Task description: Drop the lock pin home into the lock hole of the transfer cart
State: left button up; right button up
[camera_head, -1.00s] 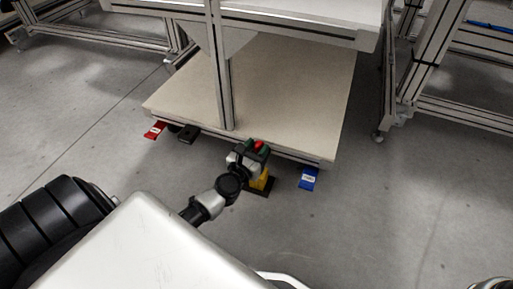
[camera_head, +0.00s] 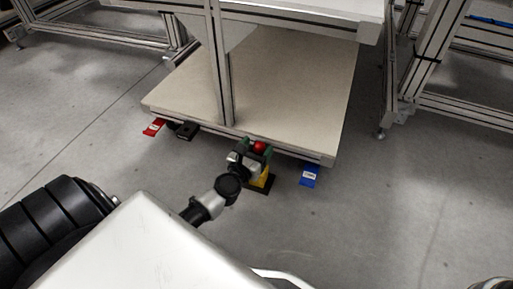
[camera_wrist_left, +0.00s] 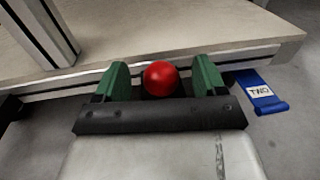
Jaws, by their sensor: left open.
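The lock pin shows as a round red knob (camera_head: 259,147) at the front edge of the transfer cart's beige lower deck (camera_head: 290,90). In the left wrist view the red knob (camera_wrist_left: 160,78) sits between two green fingers. My left gripper (camera_head: 255,151) is open, with a finger on each side of the knob and a gap visible beside it. The pin's shaft and the lock hole are hidden behind the knob and gripper, so I cannot tell how deep the pin sits. A yellow block (camera_head: 262,180) on a dark base stands on the floor below. My right gripper is not seen.
A blue tag marked TWO (camera_head: 309,175) lies right of the gripper; it also shows in the left wrist view (camera_wrist_left: 259,92). A red tag (camera_head: 154,127) and a black block (camera_head: 187,132) are at left. Metal frames stand at both sides. Floor at right is clear.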

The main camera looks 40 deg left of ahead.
pick_arm(q)
jog(key=s+d, duration=0.1)
jog(key=s, duration=0.9)
jog(key=shift+s, duration=0.4)
jog(key=shift+d+r, duration=0.1)
